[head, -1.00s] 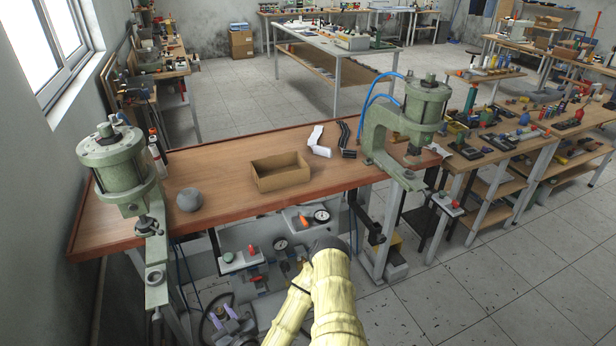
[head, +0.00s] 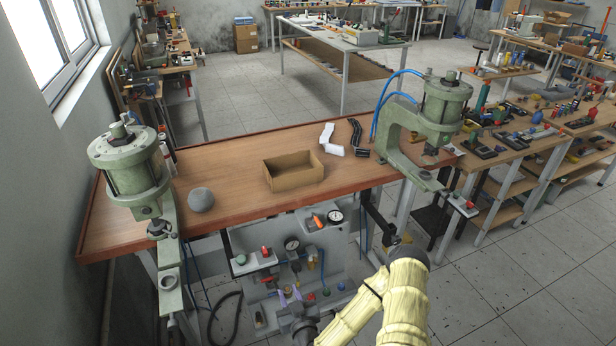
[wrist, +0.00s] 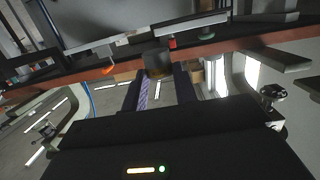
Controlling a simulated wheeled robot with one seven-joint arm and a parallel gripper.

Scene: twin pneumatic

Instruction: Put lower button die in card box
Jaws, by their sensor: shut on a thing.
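The card box (head: 278,184) is an open, empty-looking brown tray on the wooden bench top, near its front edge, in the head view. My gripper (head: 290,294) is low in front of the bench, below the box and before the grey panel. In the wrist view, my gripper (wrist: 161,84) has its two fingers shut on a small dark block (wrist: 158,62), which I take to be the lower button die. The block sits between the fingertips, clear of the box. In the head view the block is too small to make out clearly.
A green press (head: 130,165) stands at the bench's left end and another (head: 440,110) at its right. A grey ball (head: 200,199), a white part (head: 330,140) and a black part (head: 355,132) lie on the bench top (head: 240,155). The panel with gauges (head: 335,216) sits below its front edge.

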